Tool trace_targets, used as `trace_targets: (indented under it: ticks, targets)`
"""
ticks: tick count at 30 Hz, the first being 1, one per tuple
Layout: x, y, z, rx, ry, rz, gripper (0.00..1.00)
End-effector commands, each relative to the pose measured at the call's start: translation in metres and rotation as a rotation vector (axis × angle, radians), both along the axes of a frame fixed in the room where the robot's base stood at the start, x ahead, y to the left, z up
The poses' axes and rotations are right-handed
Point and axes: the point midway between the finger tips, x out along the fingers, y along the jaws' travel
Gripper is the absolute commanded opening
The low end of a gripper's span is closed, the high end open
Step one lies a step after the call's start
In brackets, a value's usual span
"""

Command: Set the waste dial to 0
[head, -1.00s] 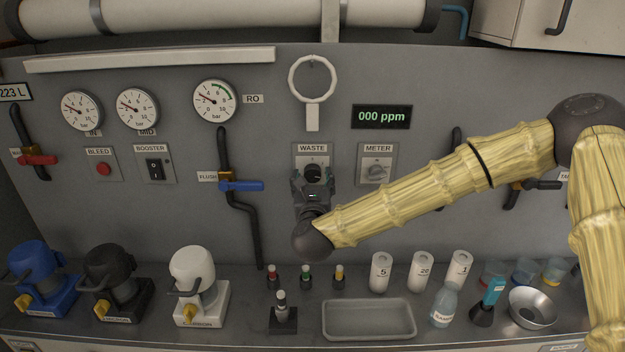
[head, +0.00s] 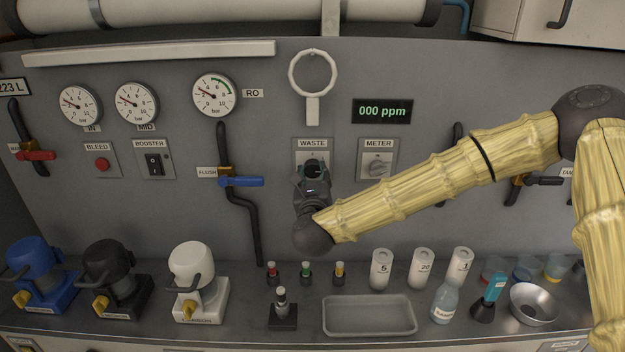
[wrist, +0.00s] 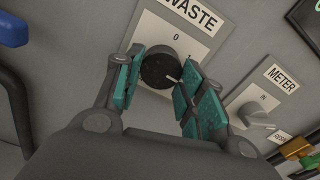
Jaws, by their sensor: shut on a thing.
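The waste dial (wrist: 160,68) is a round black knob on a pale plate (wrist: 144,28) labelled WASTE, with a 0 mark above the knob. A white pointer line on the knob points to the right and slightly down in the wrist view, away from the 0. My gripper (wrist: 159,82) has its teal finger pads on either side of the knob and is shut on it. In the head view my gripper (head: 313,180) covers most of the dial and the lower part of its plate.
The METER knob (head: 377,169) sits on its own plate just right of the dial. A blue-handled flush valve (head: 240,181) is to the left. The display (head: 382,111) reads 000 ppm. Below, the bench holds a grey tray (head: 369,331), bottles and cylinders.

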Motion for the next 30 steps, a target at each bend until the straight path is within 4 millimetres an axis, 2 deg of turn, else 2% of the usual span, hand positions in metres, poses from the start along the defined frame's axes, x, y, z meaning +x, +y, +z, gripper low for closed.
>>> trace_targets:
  ticks: [30]
  targets:
    - [-0.0004, -0.0024, 0.0018, -0.942, -0.002, 0.000, 0.16]
